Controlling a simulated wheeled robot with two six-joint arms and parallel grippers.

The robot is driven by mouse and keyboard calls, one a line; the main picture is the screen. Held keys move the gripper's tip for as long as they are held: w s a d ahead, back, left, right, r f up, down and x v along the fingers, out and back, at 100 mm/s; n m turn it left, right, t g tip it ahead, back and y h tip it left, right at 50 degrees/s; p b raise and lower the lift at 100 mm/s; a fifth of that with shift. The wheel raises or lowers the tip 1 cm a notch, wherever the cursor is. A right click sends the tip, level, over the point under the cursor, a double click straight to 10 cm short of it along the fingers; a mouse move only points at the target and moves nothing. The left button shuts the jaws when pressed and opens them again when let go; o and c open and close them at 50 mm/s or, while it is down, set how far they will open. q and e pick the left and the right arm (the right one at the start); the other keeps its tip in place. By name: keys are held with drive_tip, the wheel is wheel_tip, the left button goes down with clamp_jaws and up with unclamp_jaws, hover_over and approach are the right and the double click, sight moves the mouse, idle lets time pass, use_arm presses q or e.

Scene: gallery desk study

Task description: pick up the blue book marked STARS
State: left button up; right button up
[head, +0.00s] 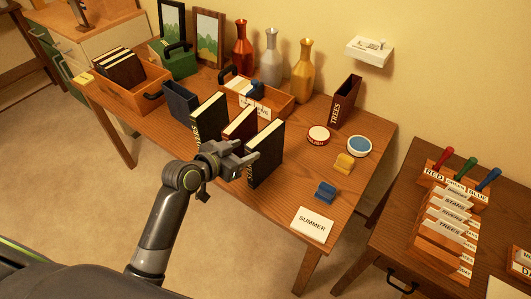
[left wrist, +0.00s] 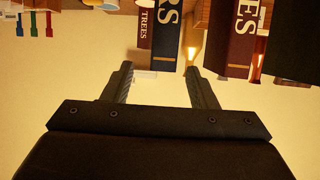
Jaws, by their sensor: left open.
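The blue book (head: 268,150) stands upright on the desk, the rightmost of three standing books. Its dark spine shows the letters RS in the left wrist view (left wrist: 167,35); the rest of the word is cut off. My left gripper (head: 248,150) is open and empty in front of the book's spine, partly covering it in the head view. My right gripper is not in view.
A red-brown book (head: 240,123) and a dark book (head: 209,118) stand close to the left. Vases (head: 303,72) stand behind.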

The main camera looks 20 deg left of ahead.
sight(259, 142)
use_arm(q)
drive_tip(key=x, duration=0.2)
drive_tip(key=shift+w+d+f, duration=0.1)
drive_tip(key=shift+w+f, duration=0.05)
drive_tip(key=shift+w, duration=0.1)
drive_tip(key=shift+p+x, duration=0.85)
drive_tip(key=shift+x, duration=1.35)
drive_tip(key=shift+w+f, duration=0.25)
drive_tip(key=shift+w, duration=0.2)
clamp_jaws()
drive_tip(key=shift+r, duration=0.1)
